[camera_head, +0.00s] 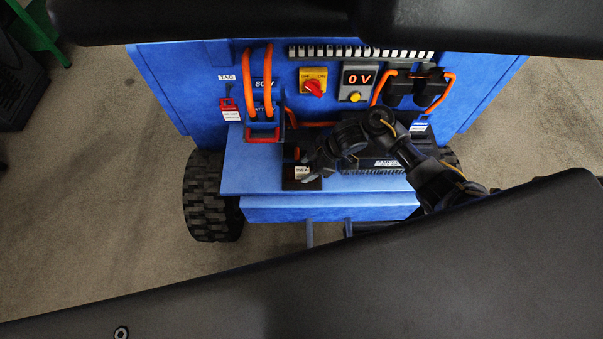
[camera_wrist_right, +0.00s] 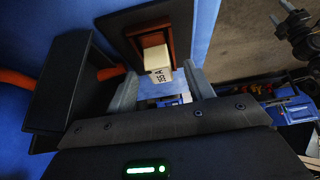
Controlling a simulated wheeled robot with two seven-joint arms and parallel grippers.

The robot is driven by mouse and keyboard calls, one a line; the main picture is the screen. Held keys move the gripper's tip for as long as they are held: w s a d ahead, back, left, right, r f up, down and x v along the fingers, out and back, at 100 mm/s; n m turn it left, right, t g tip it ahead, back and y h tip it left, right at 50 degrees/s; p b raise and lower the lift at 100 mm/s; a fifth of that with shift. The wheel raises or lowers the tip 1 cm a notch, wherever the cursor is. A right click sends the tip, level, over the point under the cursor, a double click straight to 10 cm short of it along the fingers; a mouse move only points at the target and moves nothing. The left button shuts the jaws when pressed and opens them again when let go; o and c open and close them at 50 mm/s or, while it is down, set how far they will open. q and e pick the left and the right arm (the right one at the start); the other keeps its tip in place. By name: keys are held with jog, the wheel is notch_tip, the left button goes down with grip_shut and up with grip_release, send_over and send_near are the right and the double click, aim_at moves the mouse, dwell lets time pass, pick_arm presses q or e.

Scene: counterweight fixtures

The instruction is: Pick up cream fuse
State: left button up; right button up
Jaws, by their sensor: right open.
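The cream fuse (camera_head: 301,171) is a small block with dark lettering, near the front of the blue cart's shelf. In the right wrist view the fuse (camera_wrist_right: 156,62) sits in a reddish-brown holder (camera_wrist_right: 151,39) on a black plate (camera_wrist_right: 178,22). My right gripper (camera_head: 312,171) reaches in from the right at the fuse. In the wrist view its two grey fingers (camera_wrist_right: 162,76) are apart, one on each side of the fuse's near end. I cannot tell whether either finger touches it. My left gripper is not in view.
A black box (camera_wrist_right: 70,85) stands close left of the fingers, with an orange cable behind. Large dark shapes cover the top and bottom of the head view.

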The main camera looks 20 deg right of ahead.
jog(key=shift+x, duration=0.95)
jog(key=shift+c, duration=0.2)
jog(key=shift+r, duration=0.1)
jog(key=c, duration=0.9)
